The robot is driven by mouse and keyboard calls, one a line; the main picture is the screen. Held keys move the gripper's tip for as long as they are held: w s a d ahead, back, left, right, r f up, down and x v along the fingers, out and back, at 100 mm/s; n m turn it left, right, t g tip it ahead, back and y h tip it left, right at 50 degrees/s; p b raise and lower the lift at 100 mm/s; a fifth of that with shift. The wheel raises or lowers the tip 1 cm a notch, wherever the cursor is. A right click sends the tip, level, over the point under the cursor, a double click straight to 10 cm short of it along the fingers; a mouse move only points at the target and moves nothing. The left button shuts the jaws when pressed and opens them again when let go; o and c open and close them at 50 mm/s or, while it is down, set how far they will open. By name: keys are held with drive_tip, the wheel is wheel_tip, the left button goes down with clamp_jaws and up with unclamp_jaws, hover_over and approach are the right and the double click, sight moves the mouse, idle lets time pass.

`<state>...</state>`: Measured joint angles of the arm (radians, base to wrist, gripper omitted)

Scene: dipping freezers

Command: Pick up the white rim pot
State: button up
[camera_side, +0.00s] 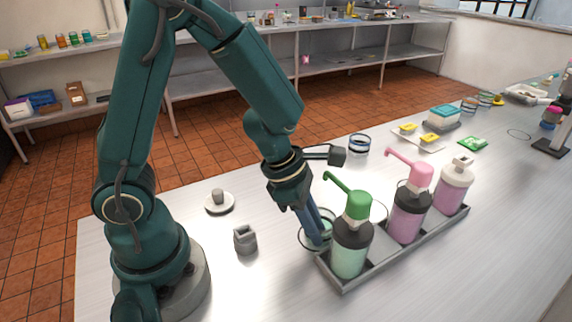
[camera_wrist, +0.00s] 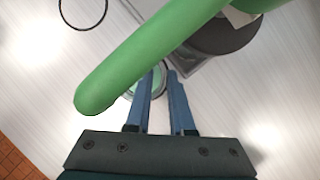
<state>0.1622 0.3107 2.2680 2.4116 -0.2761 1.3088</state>
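A small round pot (camera_side: 308,241) with a pale rim and pale green contents stands on the table, just left of the green pump bottle (camera_side: 351,236). In the wrist view a pale green part of the pot (camera_wrist: 158,82) shows between and beside my fingers. The green spout and the fingers hide much of it. My gripper (camera_side: 322,236) points down with its fingertips at the pot. In the wrist view my gripper (camera_wrist: 160,80) has a gap between its two blue fingers. Whether the fingertips touch the pot cannot be told.
A grey tray (camera_side: 374,270) holds the green bottle, a pink pump bottle (camera_side: 410,212) and a white-capped bottle (camera_side: 455,184). The green spout (camera_wrist: 150,60) hangs close over my fingers. A grey cup (camera_side: 245,240) and a small saucer (camera_side: 212,208) stand left. The front table is clear.

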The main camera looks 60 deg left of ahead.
sight(326, 229)
drive_tip(key=shift+f, duration=0.1)
drive_tip(key=shift+c, duration=0.3)
clamp_jaws()
drive_tip(key=shift+r, duration=0.2)
drive_tip(key=shift+r, duration=0.75)
wheel_tip(326, 229, up, 2)
drive_tip(key=shift+w+r, duration=0.1)
drive_tip(key=s+a+r, duration=0.4)
drive_tip(key=a+r, duration=0.3)
drive_tip(key=a, duration=0.4)
